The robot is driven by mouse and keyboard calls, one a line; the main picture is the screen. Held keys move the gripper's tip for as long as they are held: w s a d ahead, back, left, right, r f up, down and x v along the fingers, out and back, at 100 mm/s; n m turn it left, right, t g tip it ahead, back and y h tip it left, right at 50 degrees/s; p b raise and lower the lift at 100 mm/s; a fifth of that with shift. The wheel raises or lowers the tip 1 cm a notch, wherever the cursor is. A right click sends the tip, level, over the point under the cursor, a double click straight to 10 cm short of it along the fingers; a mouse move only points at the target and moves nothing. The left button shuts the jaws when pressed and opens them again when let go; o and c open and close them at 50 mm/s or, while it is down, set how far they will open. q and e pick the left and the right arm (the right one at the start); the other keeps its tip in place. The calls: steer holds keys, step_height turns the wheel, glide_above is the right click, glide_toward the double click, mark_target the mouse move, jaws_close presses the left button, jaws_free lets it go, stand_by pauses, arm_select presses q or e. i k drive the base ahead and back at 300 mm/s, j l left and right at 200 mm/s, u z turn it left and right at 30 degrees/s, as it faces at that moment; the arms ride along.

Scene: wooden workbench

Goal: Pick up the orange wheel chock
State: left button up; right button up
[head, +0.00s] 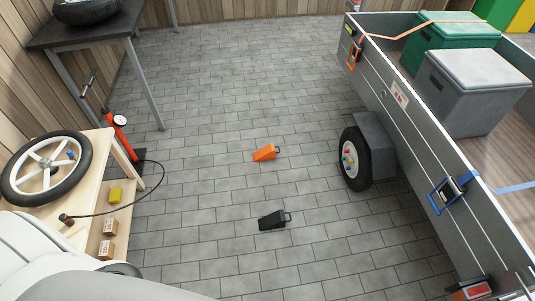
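The orange wheel chock (264,153) lies on the grey paved floor near the middle of the head view. It is a wedge with a small dark handle at its right end. A similar black wheel chock (271,220) lies on the floor nearer to me, with its handle to the right. Neither of my grippers can be made out in the head view. Pale rounded parts of my own body fill the lower left corner. Nothing touches the orange chock, and it is in full view.
A trailer (422,145) with a wheel (355,159) stands on the right, carrying a green box (446,45) and a grey box (472,95). A wooden bench with a spoked wheel (46,168) and a red pump (118,134) are at left. Floor around the chocks is clear.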

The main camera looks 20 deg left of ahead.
mark_target(269, 152)
steer(key=z, duration=0.5)
steer(key=j+z, duration=0.2)
steer(key=z, duration=0.25)
steer(key=i+j+z, duration=0.1)
steer(key=z, duration=0.4)
steer(key=j+z, duration=0.3)
steer(key=z, duration=0.15)
steer(key=k+j+z, duration=0.1)
steer(key=z, duration=0.4)
steer(key=k+j+z, duration=0.2)
steer(key=j+z, duration=0.3)
steer(key=k+j+z, duration=0.2)
steer(key=z, duration=0.3)
steer(key=k+j+z, duration=0.3)
steer(key=z, duration=0.15)
steer(key=k+j+z, duration=0.1)
steer(key=k+z, duration=0.25)
steer(key=z, duration=0.15)
steer(key=k+j+z, duration=0.2)
steer(key=k, duration=0.65)
steer(key=k+j+z, duration=0.15)
steer(key=k, duration=0.7)
